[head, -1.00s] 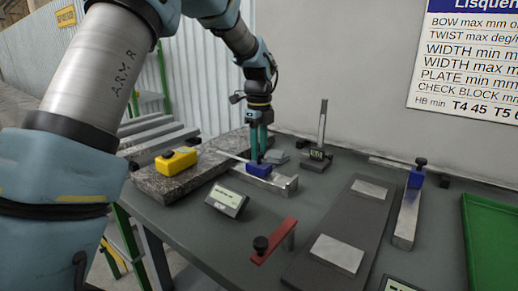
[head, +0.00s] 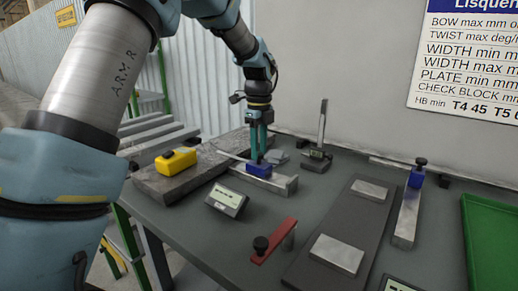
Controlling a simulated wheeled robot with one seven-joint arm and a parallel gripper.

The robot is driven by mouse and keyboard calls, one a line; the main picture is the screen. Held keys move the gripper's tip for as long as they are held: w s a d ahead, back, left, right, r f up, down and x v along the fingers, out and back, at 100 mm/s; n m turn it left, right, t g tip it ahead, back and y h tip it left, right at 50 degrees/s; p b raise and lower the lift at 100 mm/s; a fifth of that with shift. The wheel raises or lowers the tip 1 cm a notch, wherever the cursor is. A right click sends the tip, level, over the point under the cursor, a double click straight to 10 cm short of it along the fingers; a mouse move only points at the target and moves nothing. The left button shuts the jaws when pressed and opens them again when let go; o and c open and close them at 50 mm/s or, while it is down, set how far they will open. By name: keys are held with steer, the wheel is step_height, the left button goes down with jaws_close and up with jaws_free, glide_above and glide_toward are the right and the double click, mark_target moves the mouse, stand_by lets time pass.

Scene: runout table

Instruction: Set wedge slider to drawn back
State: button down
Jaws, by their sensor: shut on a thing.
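A blue slider block (head: 259,171) sits on a silver metal rail (head: 284,184) near the table's back left; I take it to be the wedge slider. My gripper (head: 257,157) points down with its teal fingers shut at the top of this block. The part between the fingers is hidden. The block is toward the rail's left end, with bare rail to its right. Another blue block with a black knob (head: 418,171) is at the far end of a silver bar (head: 407,218) on the right, apart from my gripper.
A granite slab (head: 170,186) with a yellow device (head: 176,160) lies left of the rail. A small display (head: 227,199) stands in front. A red lever (head: 274,241), dark plate (head: 330,237), upright gauge (head: 320,143) and green tray (head: 492,235) are further right.

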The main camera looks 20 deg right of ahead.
steer(key=s+d, duration=0.1)
steer(key=s, duration=0.1)
steer(key=s+d, duration=0.1)
steer(key=s, duration=0.1)
steer(key=s+d, duration=0.1)
steer(key=s, duration=0.1)
steer(key=shift+s+d, duration=0.3)
steer(key=c, duration=0.5)
jaws_free()
steer(key=shift+c, duration=0.2)
step_height(320, 180, up, 11)
steer(key=b, duration=0.1)
steer(key=shift+f, duration=0.1)
